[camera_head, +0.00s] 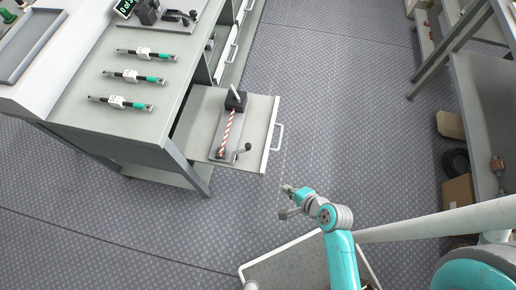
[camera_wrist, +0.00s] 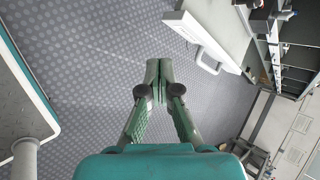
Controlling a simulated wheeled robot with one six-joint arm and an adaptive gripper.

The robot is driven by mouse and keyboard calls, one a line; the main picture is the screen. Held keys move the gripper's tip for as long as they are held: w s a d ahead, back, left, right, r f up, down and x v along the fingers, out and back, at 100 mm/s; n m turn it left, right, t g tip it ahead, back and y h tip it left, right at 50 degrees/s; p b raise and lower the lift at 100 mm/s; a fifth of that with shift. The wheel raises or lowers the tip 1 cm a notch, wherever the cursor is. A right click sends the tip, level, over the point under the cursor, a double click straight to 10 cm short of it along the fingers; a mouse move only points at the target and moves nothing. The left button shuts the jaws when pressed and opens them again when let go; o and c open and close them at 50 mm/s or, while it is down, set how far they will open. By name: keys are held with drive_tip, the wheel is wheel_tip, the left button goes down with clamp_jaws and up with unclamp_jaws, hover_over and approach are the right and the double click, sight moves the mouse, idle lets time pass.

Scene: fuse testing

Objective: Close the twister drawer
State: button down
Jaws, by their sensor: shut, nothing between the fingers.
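The twister drawer (camera_head: 255,112) is pulled out from the right side of the workbench (camera_head: 110,50). Inside it are a red-and-white striped twisted rod (camera_head: 226,128), a black block and a small crank. A white bar handle (camera_head: 279,137) is on its front. In the wrist view the drawer front (camera_wrist: 222,25) and its handle (camera_wrist: 207,58) are at the upper right. My gripper (camera_head: 289,190) is in front of and below the drawer in the head view, apart from the handle. In the wrist view my gripper (camera_wrist: 160,75) is shut and empty, with the handle to the right of the fingertips.
Several teal-and-grey fuse tools lie on the workbench top. Other drawers (camera_head: 229,50) beyond look closed. A shelf (camera_head: 490,90) with boxes (camera_head: 458,200) stands at the right. The patterned floor (camera_head: 330,90) between bench and shelf is clear.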

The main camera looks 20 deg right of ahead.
drive_tip(key=w+d+r+m+g+y, duration=0.1)
drive_tip(key=w+d+r+m+y, duration=0.1)
drive_tip(key=w+d+m+y, duration=0.3)
drive_tip(key=w+d+r+m+g+y, duration=0.1)
drive_tip(key=w+d+r+m, duration=0.1)
drive_tip(key=w, duration=0.4)
hover_over(259, 157)
drive_tip(key=d, duration=0.1)
drive_tip(key=f, duration=0.4)
drive_tip(key=shift+s+d+f, duration=0.2)
drive_tip(key=shift+s+f, duration=0.2)
drive_tip(key=shift+w+a+r, duration=0.3)
drive_tip(key=shift+w+a, duration=0.2)
drive_tip(key=shift+a, duration=0.2)
